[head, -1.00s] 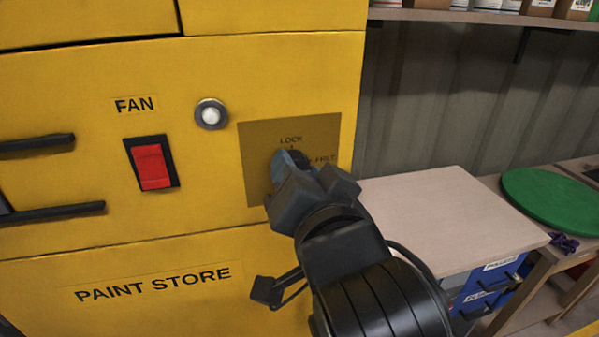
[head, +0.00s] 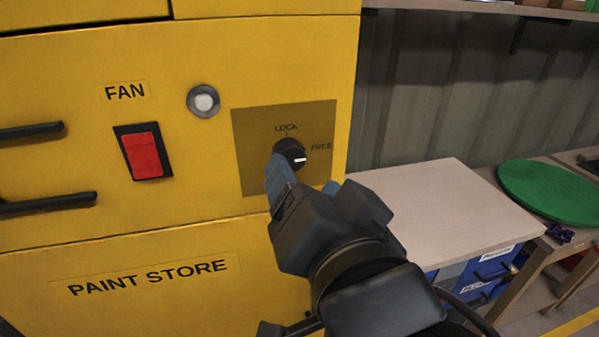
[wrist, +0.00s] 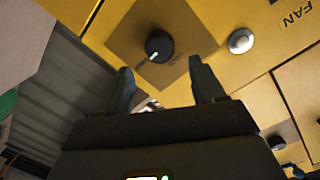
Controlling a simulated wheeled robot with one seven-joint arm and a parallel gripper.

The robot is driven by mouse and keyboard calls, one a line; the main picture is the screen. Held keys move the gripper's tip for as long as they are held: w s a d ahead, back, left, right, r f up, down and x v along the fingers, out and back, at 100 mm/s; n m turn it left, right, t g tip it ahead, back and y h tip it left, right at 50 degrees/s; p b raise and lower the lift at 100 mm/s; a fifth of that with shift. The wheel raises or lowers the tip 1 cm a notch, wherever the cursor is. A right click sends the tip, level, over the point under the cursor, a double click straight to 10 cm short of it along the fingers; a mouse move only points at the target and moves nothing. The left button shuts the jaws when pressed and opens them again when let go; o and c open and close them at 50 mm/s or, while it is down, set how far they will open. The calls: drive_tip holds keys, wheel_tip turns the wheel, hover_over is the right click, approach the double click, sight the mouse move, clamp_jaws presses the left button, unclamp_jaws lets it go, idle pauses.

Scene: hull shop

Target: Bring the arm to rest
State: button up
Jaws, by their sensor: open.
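My gripper (head: 304,178) is open in front of the yellow paint store cabinet (head: 130,235). Its blue-grey fingers are apart, with nothing between them. A round black knob (head: 290,153) sits on a darker plate (head: 252,165) marked LOCK and FREE. The knob's white mark points right, towards FREE. In the wrist view the knob (wrist: 159,46) lies just beyond and between the fingertips (wrist: 160,72), with a gap between it and them. The left finger overlaps the knob's lower left edge in the head view.
A red fan switch (head: 144,155) and a round white button (head: 204,101) are left of the plate. Black handles (head: 45,203) stick out at far left. A pale worktop (head: 440,215) and a green disc (head: 553,192) lie to the right.

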drive_tip(key=shift+v, duration=0.85)
drive_tip(key=s+d+f+n+g+h, duration=0.1)
drive_tip(key=s+d+f, duration=0.5)
drive_tip(key=f, duration=0.2)
drive_tip(key=s+d+f+n+h, duration=0.1)
drive_tip(key=s+d+f+n, duration=0.1)
drive_tip(key=s+d+f, duration=0.55)
drive_tip(key=s+d+f+h, duration=0.1)
drive_tip(key=s+d+f, duration=0.1)
drive_tip(key=s, duration=0.6)
drive_tip(key=s+d+f+h, duration=0.1)
drive_tip(key=s+d, duration=0.4)
drive_tip(key=s, duration=0.3)
drive_tip(key=shift+s+f+n+g+h, duration=0.2)
drive_tip(key=shift+f+n+g+h, duration=0.1)
drive_tip(key=shift+f+n, duration=0.1)
drive_tip(key=shift+d, duration=0.1)
drive_tip(key=shift+c, duration=0.2)
